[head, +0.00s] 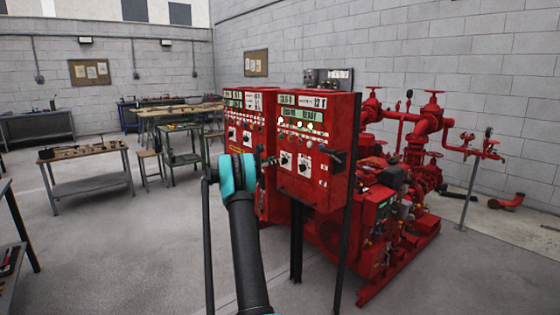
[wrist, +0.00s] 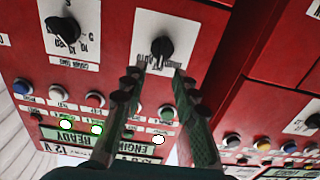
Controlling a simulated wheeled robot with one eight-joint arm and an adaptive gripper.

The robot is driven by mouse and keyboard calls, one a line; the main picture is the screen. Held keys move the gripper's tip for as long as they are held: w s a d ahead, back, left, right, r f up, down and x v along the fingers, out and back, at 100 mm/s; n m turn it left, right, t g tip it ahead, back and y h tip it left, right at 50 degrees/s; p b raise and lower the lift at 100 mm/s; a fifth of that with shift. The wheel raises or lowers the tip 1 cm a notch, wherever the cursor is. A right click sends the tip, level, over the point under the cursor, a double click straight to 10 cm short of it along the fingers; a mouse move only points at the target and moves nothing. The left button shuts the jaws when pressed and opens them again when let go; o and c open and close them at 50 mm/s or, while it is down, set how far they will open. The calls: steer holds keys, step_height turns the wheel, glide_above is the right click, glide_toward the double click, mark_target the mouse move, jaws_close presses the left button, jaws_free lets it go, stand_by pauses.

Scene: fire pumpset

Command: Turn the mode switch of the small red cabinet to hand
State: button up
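The front red cabinet (head: 327,187) stands on dark legs right of my arm, with lit displays reading READY and two black rotary switches on white plates. The wrist view shows its face (wrist: 105,70) upside down. My gripper (wrist: 164,72) is open there, its two fingers apart and the tips just short of a black switch knob (wrist: 160,48) on a white plate. I cannot tell whether they touch it. The second knob (wrist: 63,30) is at the upper left. In the head view, my gripper (head: 268,162) is small and close to the left switch (head: 286,160).
A similar red cabinet (head: 245,108) stands just behind and left; its face also shows in the wrist view (wrist: 275,95). A dark lever handle (head: 333,157) sticks out right of the switches. The red pump and pipes (head: 425,130) fill the right.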

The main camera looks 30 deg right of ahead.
mark_target(284, 161)
steer(key=shift+w+d, duration=0.2)
steer(key=shift+d, duration=2.1)
jaws_close()
